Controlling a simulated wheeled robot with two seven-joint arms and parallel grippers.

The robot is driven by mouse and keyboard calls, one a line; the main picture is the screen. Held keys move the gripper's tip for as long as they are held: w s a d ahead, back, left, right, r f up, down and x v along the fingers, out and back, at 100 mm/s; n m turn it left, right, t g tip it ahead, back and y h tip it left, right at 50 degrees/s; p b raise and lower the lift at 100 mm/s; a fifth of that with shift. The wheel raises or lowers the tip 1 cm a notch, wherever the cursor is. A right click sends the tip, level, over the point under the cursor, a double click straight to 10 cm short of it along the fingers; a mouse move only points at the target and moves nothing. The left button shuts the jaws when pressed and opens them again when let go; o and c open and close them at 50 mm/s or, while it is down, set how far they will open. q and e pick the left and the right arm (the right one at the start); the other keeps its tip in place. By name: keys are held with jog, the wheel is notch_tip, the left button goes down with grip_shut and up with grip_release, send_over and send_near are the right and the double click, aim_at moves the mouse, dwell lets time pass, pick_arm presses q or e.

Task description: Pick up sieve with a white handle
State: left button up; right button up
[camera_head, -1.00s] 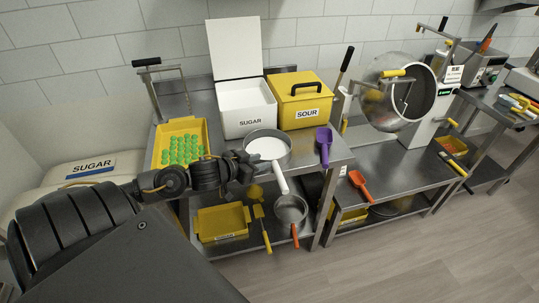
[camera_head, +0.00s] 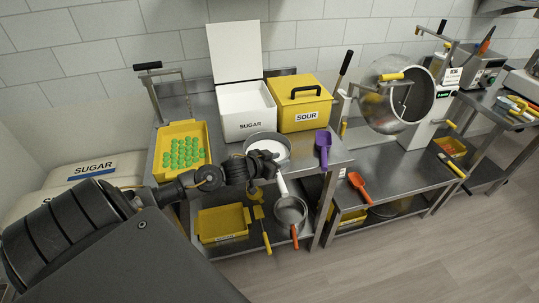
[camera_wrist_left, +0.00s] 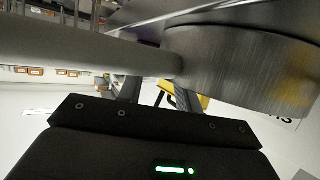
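The sieve (camera_head: 253,138) is a round metal pan shape with a pale inside, on the upper steel shelf in front of the sugar box. Its white handle (camera_head: 283,190) points toward the front edge. My left gripper (camera_head: 268,160) is at the near rim, where the handle joins, and partly covers both. In the left wrist view the sieve's metal side (camera_wrist_left: 240,65) is close at upper right and the white handle (camera_wrist_left: 80,48) crosses from the left. The fingers (camera_wrist_left: 158,92) are spaced apart, with their tips partly hidden by the handle. My right gripper is out of view.
A yellow tray of green gummies (camera_head: 206,130) lies left of the sieve. The white sugar box (camera_head: 246,108) and yellow sour box (camera_head: 303,103) stand behind. A purple scoop (camera_head: 323,147) lies to the right. A metal pan (camera_head: 291,212) and yellow tray (camera_head: 222,222) are below.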

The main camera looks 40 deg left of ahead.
pick_arm(q)
jog(key=shift+w+f, duration=0.25)
jog(key=shift+w, duration=0.2)
grip_shut()
jog(key=shift+r, duration=0.15)
